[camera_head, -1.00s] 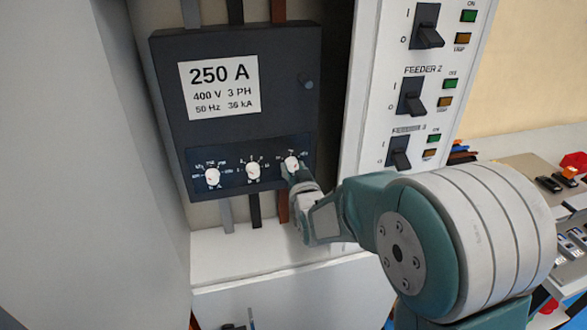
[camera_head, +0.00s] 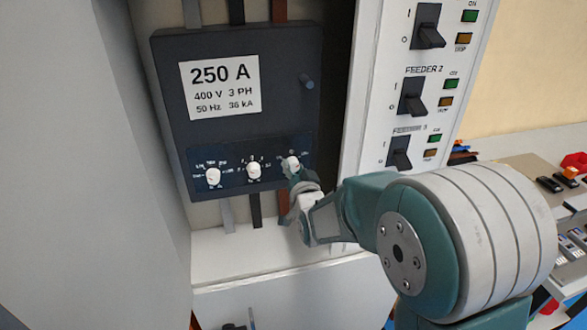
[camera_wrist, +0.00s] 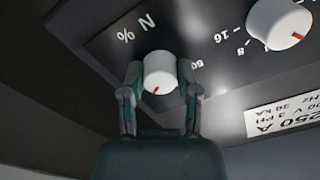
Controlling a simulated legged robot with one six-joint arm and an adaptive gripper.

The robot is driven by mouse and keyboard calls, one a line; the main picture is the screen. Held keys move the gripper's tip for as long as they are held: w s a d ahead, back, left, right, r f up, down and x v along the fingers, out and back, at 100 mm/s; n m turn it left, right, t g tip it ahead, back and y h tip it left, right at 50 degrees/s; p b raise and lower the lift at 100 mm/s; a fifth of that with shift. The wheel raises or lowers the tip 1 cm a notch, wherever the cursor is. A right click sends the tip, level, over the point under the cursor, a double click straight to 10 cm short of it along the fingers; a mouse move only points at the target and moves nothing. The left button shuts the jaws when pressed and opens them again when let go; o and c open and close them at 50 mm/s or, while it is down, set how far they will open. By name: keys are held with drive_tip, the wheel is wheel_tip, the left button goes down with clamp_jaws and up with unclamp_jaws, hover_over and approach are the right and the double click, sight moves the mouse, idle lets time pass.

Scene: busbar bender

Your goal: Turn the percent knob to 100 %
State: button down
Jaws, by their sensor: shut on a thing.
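The percent knob (camera_wrist: 160,72) is white with a red pointer mark, and sits on a dark panel beside the printed "N %". In the wrist view the two fingers of my gripper (camera_wrist: 161,80) stand on either side of it, shut on it. The red mark points down and slightly left in that view, away from the printed "50" at the right. In the head view the percent knob (camera_head: 291,164) is the rightmost of three white knobs, with my gripper (camera_head: 293,172) at it. The scale's other labels are hidden or too small to read.
The middle knob (camera_head: 254,171) and left knob (camera_head: 213,177) sit close by on the breaker (camera_head: 252,115). The feeder panel (camera_head: 375,120) with switches stands to the right. A white ledge (camera_head: 250,250) lies below.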

drive_tip(key=shift+f, duration=0.1)
drive_tip(key=shift+c, duration=1.7)
unclamp_jaws()
drive_tip(key=v, duration=1.1)
drive_tip(key=shift+s, duration=0.4)
drive_tip(key=shift+d, duration=0.15)
